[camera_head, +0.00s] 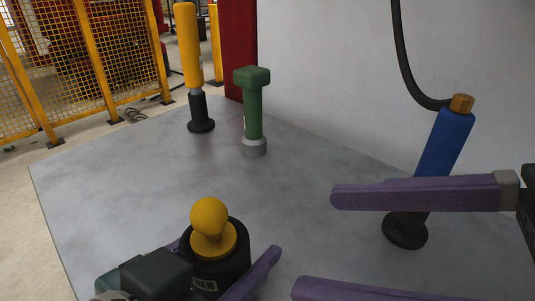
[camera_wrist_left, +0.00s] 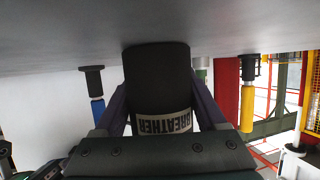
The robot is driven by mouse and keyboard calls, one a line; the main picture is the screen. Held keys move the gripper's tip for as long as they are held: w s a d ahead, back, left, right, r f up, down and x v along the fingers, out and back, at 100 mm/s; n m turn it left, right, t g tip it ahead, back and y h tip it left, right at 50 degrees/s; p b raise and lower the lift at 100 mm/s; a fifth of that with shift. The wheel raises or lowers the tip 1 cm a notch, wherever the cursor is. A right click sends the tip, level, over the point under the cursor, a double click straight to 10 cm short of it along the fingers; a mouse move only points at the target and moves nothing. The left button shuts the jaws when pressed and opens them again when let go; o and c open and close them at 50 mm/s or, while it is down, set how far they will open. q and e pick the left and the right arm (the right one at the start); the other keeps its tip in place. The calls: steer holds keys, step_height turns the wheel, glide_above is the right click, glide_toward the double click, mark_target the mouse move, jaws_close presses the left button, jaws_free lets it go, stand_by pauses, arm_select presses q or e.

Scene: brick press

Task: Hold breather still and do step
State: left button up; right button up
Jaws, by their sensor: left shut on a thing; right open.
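The breather (camera_head: 221,265) is a black cylinder with a yellow knob (camera_head: 209,218) on top, at the lower middle of the head view. In the left wrist view the breather (camera_wrist_left: 157,85) appears upside down with a white label reading BREATHER, its base against the grey table surface. My left gripper (camera_head: 222,262) is shut on the breather, one purple finger on each side. My right gripper (camera_head: 322,243) is open and empty to the right of the breather, its upper finger passing in front of a blue tool.
The blue tool (camera_head: 442,145) with an orange tip stands in a black base, a dark hose (camera_head: 402,60) behind it. A green T-shaped tool (camera_head: 252,115) and a yellow-handled tool (camera_head: 188,48) stand at the back of the grey table (camera_head: 110,190). The table's left part is clear.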

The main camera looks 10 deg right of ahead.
stand_by(0.4)
arm_select(q)
steer(key=o, duration=1.4)
steer(key=shift+o, duration=0.2)
steer(key=v, duration=1.1)
steer(key=shift+s+a+r, duration=0.2)
steer(key=shift+s+a, duration=0.15)
steer(key=shift+s, duration=0.05)
